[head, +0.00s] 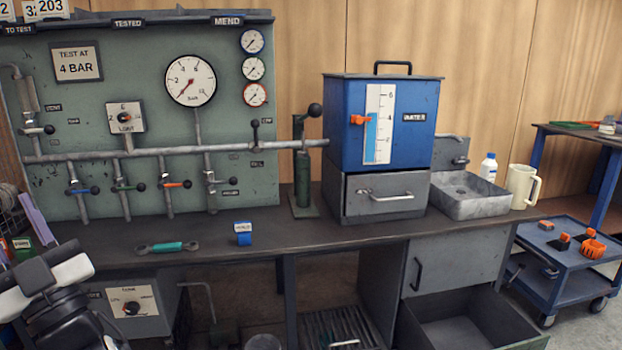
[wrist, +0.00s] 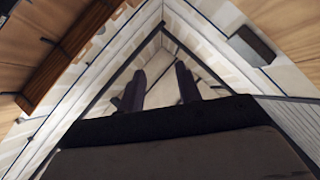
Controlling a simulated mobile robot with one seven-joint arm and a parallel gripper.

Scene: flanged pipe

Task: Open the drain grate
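The drain grate (head: 338,325) is a dark slatted panel low under the bench, at the bottom edge of the head view. A pale bar, perhaps its handle, shows at its front, and the rest is cut off by the frame. It appears to lie flat. My gripper (wrist: 160,90) shows in the wrist view with its two dark fingers apart and nothing between them. It points up at the ceiling and walls, and the grate is not in that view. My arm shows at the lower left of the head view, far left of the grate.
The bench top (head: 300,238) spans above the grate, with a bench leg (head: 289,300) to its left. An open drawer (head: 475,335) juts out at the right. A bucket (head: 263,342) stands left of the grate. A blue cart (head: 565,262) is at far right.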

